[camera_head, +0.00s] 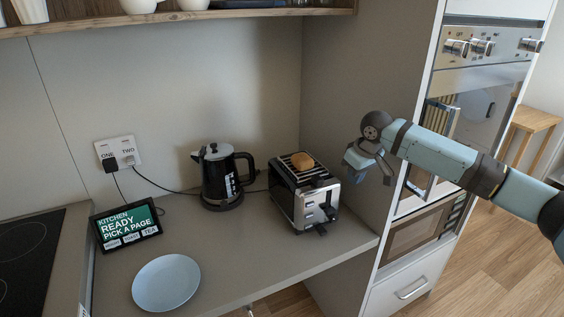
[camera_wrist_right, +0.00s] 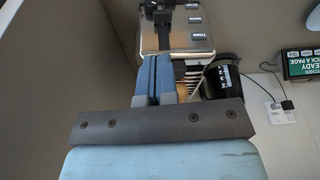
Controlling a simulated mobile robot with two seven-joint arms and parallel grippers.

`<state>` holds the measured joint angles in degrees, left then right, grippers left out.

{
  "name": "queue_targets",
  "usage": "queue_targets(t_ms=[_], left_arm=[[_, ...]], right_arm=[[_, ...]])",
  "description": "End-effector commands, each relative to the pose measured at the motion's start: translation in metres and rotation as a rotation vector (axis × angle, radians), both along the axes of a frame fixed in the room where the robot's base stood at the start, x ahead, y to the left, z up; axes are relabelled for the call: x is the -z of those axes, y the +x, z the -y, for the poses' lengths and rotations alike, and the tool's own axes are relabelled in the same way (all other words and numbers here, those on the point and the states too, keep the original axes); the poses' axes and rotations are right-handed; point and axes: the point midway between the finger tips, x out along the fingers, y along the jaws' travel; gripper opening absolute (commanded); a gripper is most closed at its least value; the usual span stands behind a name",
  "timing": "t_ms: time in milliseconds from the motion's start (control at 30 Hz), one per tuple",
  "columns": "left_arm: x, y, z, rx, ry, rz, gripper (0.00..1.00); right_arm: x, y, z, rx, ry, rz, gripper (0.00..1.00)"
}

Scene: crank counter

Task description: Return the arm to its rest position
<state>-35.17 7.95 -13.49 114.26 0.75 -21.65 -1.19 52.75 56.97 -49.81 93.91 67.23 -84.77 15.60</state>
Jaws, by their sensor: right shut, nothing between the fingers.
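My right gripper (camera_head: 370,161) is at the right of the head view, beside the tall oven cabinet and to the right of the toaster. Its arm comes in from the right edge. In the right wrist view its two blue fingers (camera_wrist_right: 154,80) lie together, shut and empty. The toaster (camera_head: 302,193), silver and black with a piece of bread (camera_head: 302,160) on top, stands on the counter apart from the gripper. The toaster also shows beyond the fingers in the wrist view (camera_wrist_right: 190,38). My left gripper is not in view.
A black kettle (camera_head: 219,178), a display (camera_head: 127,224) and a blue plate (camera_head: 166,282) are on the counter (camera_head: 235,262). A wall socket (camera_head: 118,153) has cords. The oven cabinet (camera_head: 425,228) borders the right side, and a shelf (camera_head: 180,14) hangs above.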

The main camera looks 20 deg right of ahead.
Motion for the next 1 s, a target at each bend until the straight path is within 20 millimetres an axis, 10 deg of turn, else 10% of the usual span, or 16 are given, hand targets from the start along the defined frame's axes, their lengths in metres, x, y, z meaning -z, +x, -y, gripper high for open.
queue_targets(t_ms=[233,467,700,1000], left_arm=[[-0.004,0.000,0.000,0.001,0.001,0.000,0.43],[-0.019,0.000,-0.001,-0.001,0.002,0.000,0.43],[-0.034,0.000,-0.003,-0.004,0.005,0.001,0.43],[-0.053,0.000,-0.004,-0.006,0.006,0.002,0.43]], right_arm=[[0.020,-0.001,-0.020,-0.035,0.013,0.017,0.00],[0.103,-0.022,-0.110,-0.170,0.099,0.131,0.00],[0.172,-0.076,-0.197,-0.241,0.224,0.297,0.00],[0.215,-0.171,-0.259,-0.191,0.323,0.504,0.00]])
